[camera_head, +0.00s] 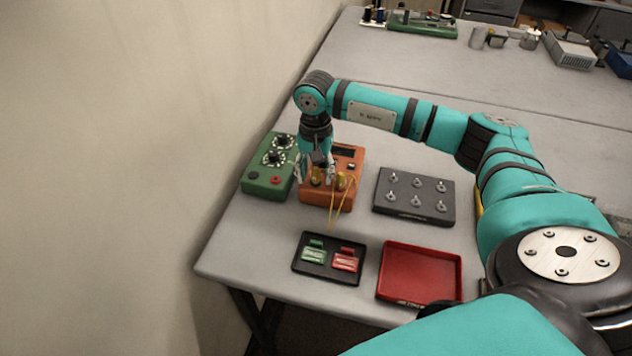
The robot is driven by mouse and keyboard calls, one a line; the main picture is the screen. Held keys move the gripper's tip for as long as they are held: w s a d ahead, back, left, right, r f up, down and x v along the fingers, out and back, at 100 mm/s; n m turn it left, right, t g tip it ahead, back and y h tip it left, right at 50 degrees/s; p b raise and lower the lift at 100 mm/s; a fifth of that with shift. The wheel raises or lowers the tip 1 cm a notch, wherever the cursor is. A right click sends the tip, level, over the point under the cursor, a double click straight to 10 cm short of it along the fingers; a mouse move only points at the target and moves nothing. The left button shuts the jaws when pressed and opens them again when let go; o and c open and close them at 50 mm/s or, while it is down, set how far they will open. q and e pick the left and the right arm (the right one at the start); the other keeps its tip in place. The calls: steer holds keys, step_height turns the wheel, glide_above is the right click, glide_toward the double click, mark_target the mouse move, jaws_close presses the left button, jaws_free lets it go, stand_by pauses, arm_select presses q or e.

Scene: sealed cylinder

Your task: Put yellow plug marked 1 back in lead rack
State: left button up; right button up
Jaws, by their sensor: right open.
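Two yellow plugs stand in the top of the orange box: one (316,177) at my gripper and one (341,182) to its right. Thin yellow leads (346,199) hang over the box's front. The number marks are too small to read. My right gripper (315,172) points down over the orange box (322,196), its fingers apart around or just beside the left plug; I cannot tell if they touch it. No lead rack can be made out for sure; a yellow edge (479,205) shows partly hidden behind my right arm. My left gripper is not in view.
A green box with dials (263,182) stands close left of the orange box. A black board with several silver pegs (400,207) lies to the right. A black tray with green and red pieces (304,270) and an empty red tray (420,275) lie in front, near the table edge.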

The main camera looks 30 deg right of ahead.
mark_target(316, 168)
steer(key=shift+f+b, duration=0.15)
steer(key=shift+b, duration=0.3)
stand_by(1.2)
jaws_close()
steer(key=shift+r, duration=0.2)
stand_by(0.4)
steer(key=shift+r+p, duration=1.45)
steer(key=shift+r, duration=1.4)
